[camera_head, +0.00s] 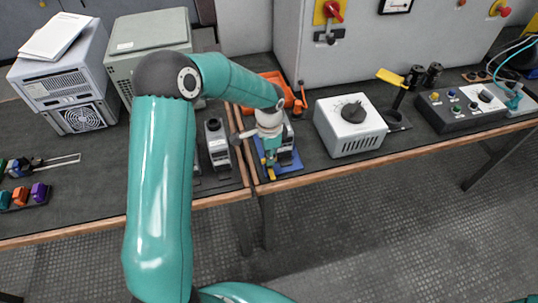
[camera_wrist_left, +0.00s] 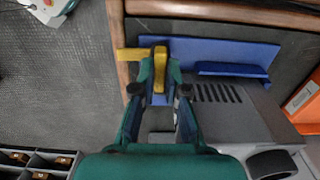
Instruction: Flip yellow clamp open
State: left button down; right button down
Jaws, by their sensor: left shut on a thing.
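The yellow clamp (camera_wrist_left: 160,82) shows in the left wrist view between the fingers of my left gripper (camera_wrist_left: 168,92), at the edge of a blue plate (camera_wrist_left: 225,50). A short yellow bar sticks out to its left. In the head view my left gripper (camera_head: 270,158) reaches down over the blue plate (camera_head: 291,168) near the bench's front edge, and only a little of the clamp shows. The fingers are shut on the yellow clamp. The clamp's hinge is hidden by the gripper. My right gripper is not in view.
A grey device (camera_wrist_left: 225,110) stands right beside the gripper on the blue plate. A grey meter (camera_head: 217,145) stands left. The wooden bench edge (camera_head: 360,160) is close in front.

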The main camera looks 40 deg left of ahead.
pick_arm(q)
jog(key=shift+w+r, duration=0.15)
dwell(0.3)
jog(key=c, duration=1.5)
grip_release()
jog(key=o, duration=0.3)
notch_tip(320, 180, up, 12)
